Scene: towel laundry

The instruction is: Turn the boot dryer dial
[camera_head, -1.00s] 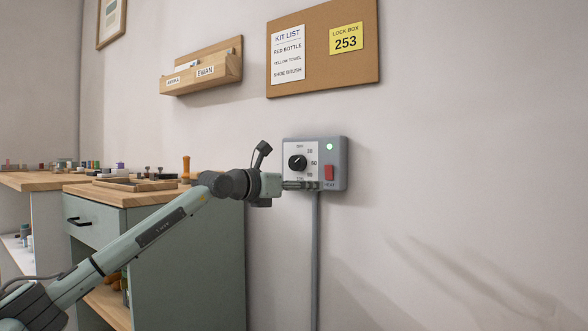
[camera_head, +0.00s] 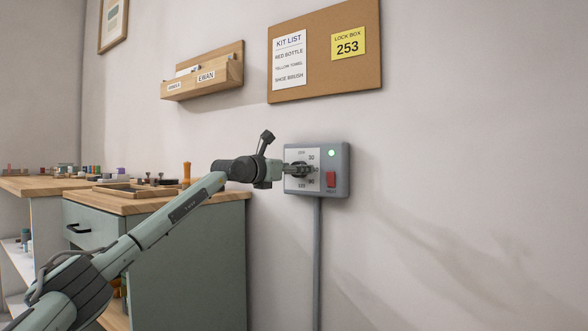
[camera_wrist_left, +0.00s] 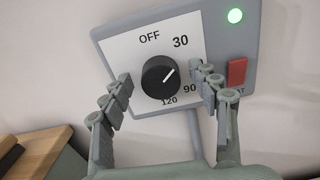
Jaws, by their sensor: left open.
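The boot dryer control box (camera_head: 343,171) is a grey unit on the wall with a white dial plate. Its round black dial (camera_wrist_left: 161,77) has a white pointer line aimed up and right, roughly between 30 and 90 in the left wrist view. OFF, 30, 90 and 120 are readable there; 60 is hidden behind a finger. My left gripper (camera_wrist_left: 162,75) is open, with one finger on each side of the dial and gaps still visible beside it. In the head view the left gripper (camera_head: 292,169) covers much of the dial. My right gripper is out of view.
A red switch (camera_head: 331,179) and a lit green lamp (camera_head: 331,153) sit on the box's right side. A grey conduit (camera_head: 317,260) runs down from it. A green cabinet (camera_head: 190,260) stands to the left. The wall at right is clear.

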